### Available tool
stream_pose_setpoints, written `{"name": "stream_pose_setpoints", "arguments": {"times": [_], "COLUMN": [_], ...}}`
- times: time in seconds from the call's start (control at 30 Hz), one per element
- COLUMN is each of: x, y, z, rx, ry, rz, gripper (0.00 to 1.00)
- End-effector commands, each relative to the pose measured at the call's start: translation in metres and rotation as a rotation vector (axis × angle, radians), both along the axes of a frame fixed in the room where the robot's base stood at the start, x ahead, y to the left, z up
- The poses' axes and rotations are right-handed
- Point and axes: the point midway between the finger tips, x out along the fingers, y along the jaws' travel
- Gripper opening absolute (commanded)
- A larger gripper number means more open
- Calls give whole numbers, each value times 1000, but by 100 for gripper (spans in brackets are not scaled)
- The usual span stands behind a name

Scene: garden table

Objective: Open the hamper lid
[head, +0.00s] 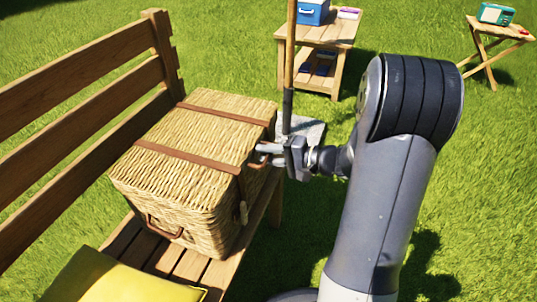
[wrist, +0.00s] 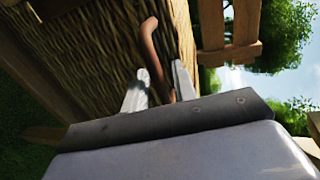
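The wicker hamper (head: 180,205) stands on a wooden bench. Its lid (head: 205,130), crossed by two brown leather straps, is closed. My gripper (head: 264,153) is at the hamper's right side, near the lid's edge. In the wrist view a curved brown handle (wrist: 154,50) stands out from the wicker wall, and it also shows in the head view (head: 262,165). The two fingers of my gripper (wrist: 160,85) are apart, one on each side of the handle, with gaps visible beside it. The handle's lower end is partly hidden by the gripper body.
The bench (head: 85,90) has a slatted back behind the hamper. A yellow cushion (head: 115,280) lies at the near end. A wooden side table (head: 320,35) with a blue box (head: 311,12) stands beyond, and an upright pole (head: 290,60) rises close behind my gripper. Grass lies open to the right.

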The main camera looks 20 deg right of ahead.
Motion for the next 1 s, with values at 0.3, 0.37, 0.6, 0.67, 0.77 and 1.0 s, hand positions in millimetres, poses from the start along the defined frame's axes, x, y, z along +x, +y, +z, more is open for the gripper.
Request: {"name": "stream_pose_setpoints", "arguments": {"times": [0.3,0.37,0.6,0.67,0.77,1.0], "x": [0,0,0,0,0,0], "y": [0,0,0,0,0,1], "z": [0,0,0,0,0,15], "rx": [0,0,0,0,-1,-23], "ry": [0,0,0,0,1,14], "rz": [0,0,1,1,1,3], "gripper": [0,0,0,0,0,0]}}
